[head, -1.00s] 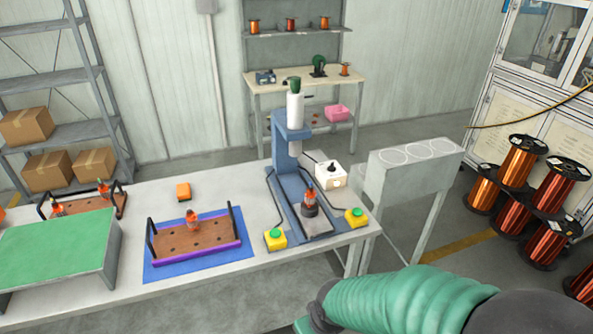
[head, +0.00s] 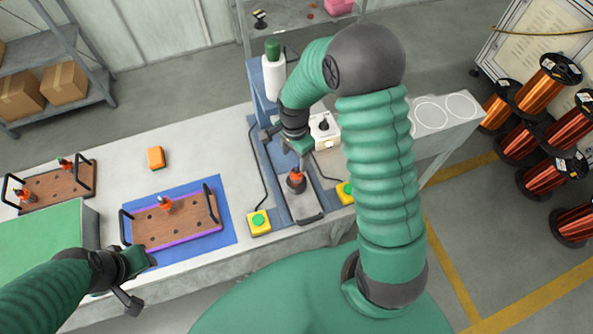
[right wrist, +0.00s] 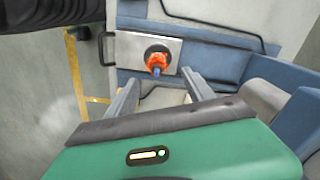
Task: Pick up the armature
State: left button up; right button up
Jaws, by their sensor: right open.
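An orange armature with a blue tip (head: 297,178) stands upright on the grey plate of the blue press (head: 258,92). In the right wrist view the armature (right wrist: 156,61) sits in a dark round holder on the metal plate, just beyond the fingertips. My right gripper (head: 289,146) is open above it, with its two fingers (right wrist: 160,77) spread on either side and nothing between them. Another orange armature (head: 165,204) stands in the brown tray with black handles (head: 188,228) on the blue mat. My left gripper (head: 144,284) is open and empty at the table's front edge.
Yellow boxes with green buttons (head: 259,222) flank the press plate. A white box with a black knob (head: 325,130) stands beside the press. A second tray (head: 60,190), a green-topped stand (head: 45,245) and an orange box (head: 156,158) are to the left.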

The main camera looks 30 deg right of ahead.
aim_at(295, 169)
notch_tip(295, 169, down, 4)
jog(key=shift+a+f, duration=0.1)
jog(key=shift+f, duration=0.05)
jog(key=f, duration=0.1)
jog(key=f+p, duration=0.1)
jog(key=f, duration=0.1)
jog(key=f+p, duration=0.1)
jog(key=f, duration=0.1)
jog(key=shift+s+d+f, duration=0.2)
jog(key=shift+s+d, duration=0.1)
jog(key=shift+d, duration=0.1)
jog(key=shift+a, duration=0.15)
jog(key=shift+c, duration=0.3)
jog(key=shift+a, duration=0.2)
jog(key=c, duration=0.7)
jog(key=shift+d, duration=0.1)
jog(key=c, duration=0.5)
pick_arm(q)
jog(key=shift+w+v, duration=0.25)
jog(key=shift+v, duration=0.95)
pick_arm(e)
jog(key=shift+d, duration=0.1)
grip_shut()
